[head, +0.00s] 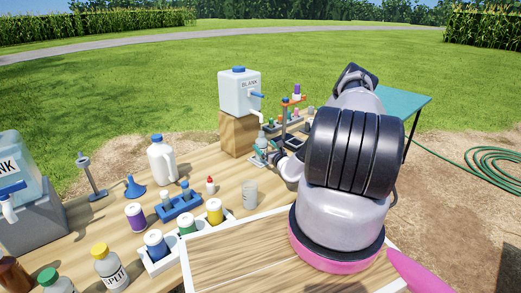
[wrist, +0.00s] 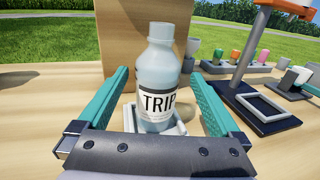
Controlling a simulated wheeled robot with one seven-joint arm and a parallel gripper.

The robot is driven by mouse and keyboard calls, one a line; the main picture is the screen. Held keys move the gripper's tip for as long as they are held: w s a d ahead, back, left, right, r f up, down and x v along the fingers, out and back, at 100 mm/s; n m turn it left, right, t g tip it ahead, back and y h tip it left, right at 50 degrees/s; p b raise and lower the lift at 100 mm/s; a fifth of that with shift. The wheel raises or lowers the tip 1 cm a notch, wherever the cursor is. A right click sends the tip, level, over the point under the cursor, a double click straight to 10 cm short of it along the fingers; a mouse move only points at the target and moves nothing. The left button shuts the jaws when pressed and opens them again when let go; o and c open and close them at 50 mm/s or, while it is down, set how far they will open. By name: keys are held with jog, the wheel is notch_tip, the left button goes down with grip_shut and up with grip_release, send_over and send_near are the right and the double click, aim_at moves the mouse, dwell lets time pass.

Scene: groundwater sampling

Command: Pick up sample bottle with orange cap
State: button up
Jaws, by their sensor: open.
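My gripper (wrist: 157,80) is open, its teal fingers on either side of a clear bottle (wrist: 157,75) labelled "TRIP". This bottle has a pale grey-blue top and stands upright in a small white holder (wrist: 180,128). I cannot tell whether the fingers touch it. In the head view my gripper (head: 266,155) is small and partly hidden by my arm, at the table's far side. I see no clearly orange bottle cap. The nearest in colour are the yellow caps on the "SPLIT" bottle (head: 110,272) and on a bottle (head: 215,212) in the white rack.
A wooden block (wrist: 130,45) stands right behind the bottle, carrying the white "BLANK" container (head: 238,97). A dark stand with an orange arm (wrist: 262,108) is close on the right. A white jug (head: 162,163) and blue rack (head: 180,204) stand left.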

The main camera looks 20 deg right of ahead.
jog(key=shift+w+a+f, duration=0.1)
jog(key=shift+w+a, duration=0.15)
jog(key=shift+w, duration=1.3)
jog(key=shift+w+a, duration=0.2)
jog(key=shift+w, duration=1.35)
grip_shut()
